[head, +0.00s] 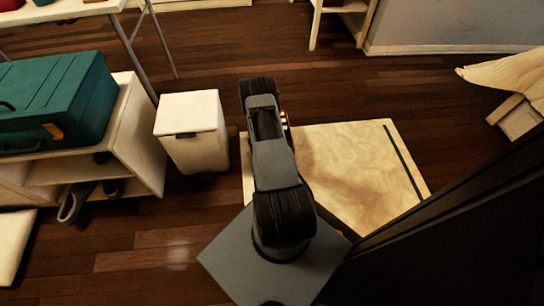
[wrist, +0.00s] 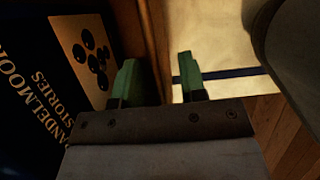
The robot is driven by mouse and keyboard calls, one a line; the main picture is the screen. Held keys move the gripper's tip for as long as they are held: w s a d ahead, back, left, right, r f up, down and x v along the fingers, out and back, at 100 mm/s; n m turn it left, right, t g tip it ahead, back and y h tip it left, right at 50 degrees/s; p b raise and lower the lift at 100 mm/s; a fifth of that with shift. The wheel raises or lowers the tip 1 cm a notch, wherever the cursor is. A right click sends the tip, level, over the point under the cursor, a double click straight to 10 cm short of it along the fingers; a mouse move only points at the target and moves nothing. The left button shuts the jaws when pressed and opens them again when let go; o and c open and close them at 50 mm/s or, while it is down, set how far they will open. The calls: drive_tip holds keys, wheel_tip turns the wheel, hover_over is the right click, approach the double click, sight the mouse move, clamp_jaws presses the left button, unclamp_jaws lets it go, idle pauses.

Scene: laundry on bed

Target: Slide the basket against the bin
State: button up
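A white, box-shaped bin (head: 192,132) with a small dark patch near its top stands on the floor left of my arm in the head view. I take it for the bin; no basket can be made out in either view. My gripper (wrist: 158,80) shows in the wrist view with its two green fingertips apart and nothing visible between them. In the head view my arm hides the gripper.
A cream rug (head: 340,160) with a dark stripe lies right of my arm. A low white shelf (head: 143,140) with a green case (head: 60,98) on it stands left of the bin. In the wrist view, a dark surface with gold lettering (wrist: 40,115) lies close at left.

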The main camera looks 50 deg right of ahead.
drive_tip(key=shift+c, duration=0.2)
clamp_jaws()
drive_tip(key=shift+s, duration=0.1)
